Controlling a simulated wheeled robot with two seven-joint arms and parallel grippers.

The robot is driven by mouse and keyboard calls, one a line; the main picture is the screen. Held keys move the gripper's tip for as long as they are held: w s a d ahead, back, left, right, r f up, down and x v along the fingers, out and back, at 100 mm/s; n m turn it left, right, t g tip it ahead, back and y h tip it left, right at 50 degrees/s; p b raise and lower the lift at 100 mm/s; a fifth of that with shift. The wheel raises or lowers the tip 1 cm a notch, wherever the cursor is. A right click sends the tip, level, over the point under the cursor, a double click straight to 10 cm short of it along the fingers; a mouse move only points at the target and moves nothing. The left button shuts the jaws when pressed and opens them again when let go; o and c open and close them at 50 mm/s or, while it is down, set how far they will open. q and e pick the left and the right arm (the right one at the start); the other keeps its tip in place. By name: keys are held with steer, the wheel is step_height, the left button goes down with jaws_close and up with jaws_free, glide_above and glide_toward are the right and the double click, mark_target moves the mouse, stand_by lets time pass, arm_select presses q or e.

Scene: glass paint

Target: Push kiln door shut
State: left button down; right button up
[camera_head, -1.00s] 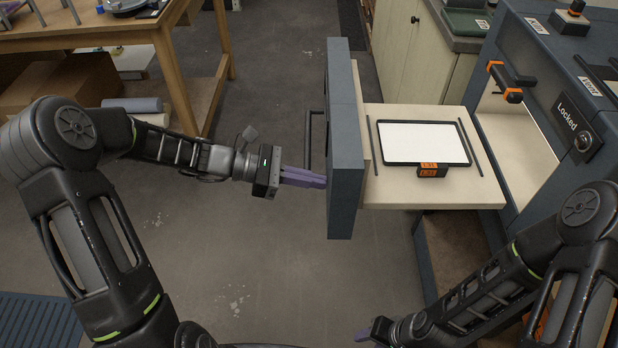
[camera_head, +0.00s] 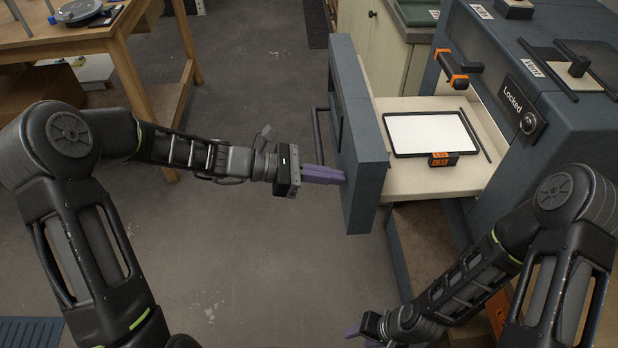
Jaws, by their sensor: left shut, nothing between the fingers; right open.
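The kiln (camera_head: 570,128) is a blue-grey box at the right. Its blue-grey door (camera_head: 362,160) stands at the outer end of a cream drawer-like shelf (camera_head: 400,187) and is apart from the kiln body, so the kiln is open. A black-framed white panel (camera_head: 428,134) lies on the shelf. My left gripper (camera_head: 343,177) is shut and empty, its purple fingertips at the outer face of the door; they appear to touch it. My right gripper (camera_head: 352,332) is low at the bottom edge, partly cut off, away from the door.
A black handle bar (camera_head: 318,140) sticks out from the door's outer face. A wooden table (camera_head: 112,40) stands at the upper left. Pale cabinets (camera_head: 385,50) stand behind the kiln. The grey floor (camera_head: 240,240) between is clear.

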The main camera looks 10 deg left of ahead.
arm_select(q)
steer(key=w+d+b, duration=0.1)
steer(key=w+d, duration=0.1)
steer(key=d, duration=0.6)
steer(key=w+d+b, duration=0.1)
steer(key=w+d, duration=0.1)
steer(key=d, duration=0.6)
steer(key=w+d+b, duration=0.1)
steer(key=w+d, duration=0.1)
steer(key=d, duration=0.7)
steer(key=shift+w+b, duration=0.1)
steer(key=shift+b, duration=0.3)
steer(key=shift+w+d, duration=0.15)
steer(key=shift+d, duration=0.3)
steer(key=shift+r, duration=0.15)
steer(key=shift+r, duration=0.1)
